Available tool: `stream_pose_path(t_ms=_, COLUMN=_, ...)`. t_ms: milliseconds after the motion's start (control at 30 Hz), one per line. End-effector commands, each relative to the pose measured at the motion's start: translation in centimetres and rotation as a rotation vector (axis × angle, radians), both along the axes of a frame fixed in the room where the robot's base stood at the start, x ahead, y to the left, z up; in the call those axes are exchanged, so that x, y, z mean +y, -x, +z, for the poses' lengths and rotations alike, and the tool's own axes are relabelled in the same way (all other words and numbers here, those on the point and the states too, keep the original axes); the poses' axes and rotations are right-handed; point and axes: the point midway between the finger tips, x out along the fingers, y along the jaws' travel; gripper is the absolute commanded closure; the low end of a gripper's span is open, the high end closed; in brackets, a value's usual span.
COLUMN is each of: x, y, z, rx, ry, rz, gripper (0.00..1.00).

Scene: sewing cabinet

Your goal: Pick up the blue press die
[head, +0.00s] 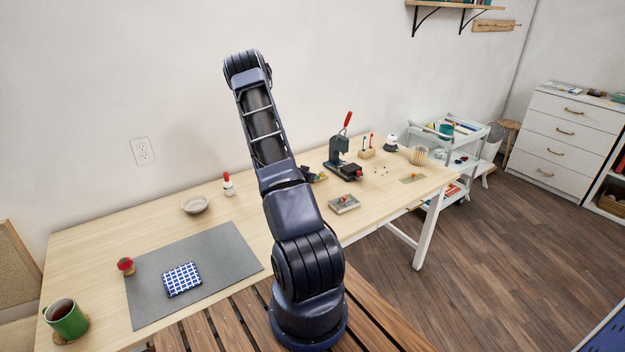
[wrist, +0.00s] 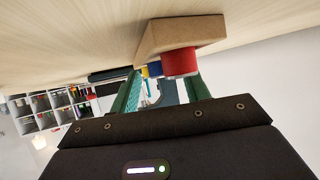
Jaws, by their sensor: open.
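The blue press die (wrist: 154,69) shows in the wrist view as a small blue piece, partly hidden behind a larger red die (wrist: 181,62). A yellow piece (wrist: 143,71) shows just left of it. These pieces sit against a wooden block (wrist: 182,34) on the table. My gripper (wrist: 160,90) is open, its two green fingers spread, with nothing held between them. The dies show beyond the fingers, the red one nearest and close to the right finger. In the head view my arm hides most of this spot, so I cannot make out the blue die there.
The table (head: 100,250) also holds a dark press with a red lever (head: 340,155), a metal tray (head: 344,204), a bowl (head: 194,205), a grey mat (head: 220,250), a checked blue pad (head: 182,279) and a green mug (head: 66,319). A white cart (head: 455,135) stands beyond the right end.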

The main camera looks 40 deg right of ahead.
Motion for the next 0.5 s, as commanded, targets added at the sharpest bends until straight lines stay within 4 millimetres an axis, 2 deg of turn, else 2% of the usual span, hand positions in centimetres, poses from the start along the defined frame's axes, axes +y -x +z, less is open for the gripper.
stream_pose_path(t_ms=167, x=0.03, y=-0.05, z=-0.02, rx=0.0, ry=0.0, rz=0.001, gripper=0.53)
stream_pose_path(t_ms=400, x=0.04, y=-0.05, z=-0.02, rx=0.0, ry=0.0, rz=0.001, gripper=0.99)
stream_pose_path(t_ms=500, x=0.05, y=-0.05, z=-0.01, rx=0.0, ry=0.0, rz=0.001, gripper=1.0)
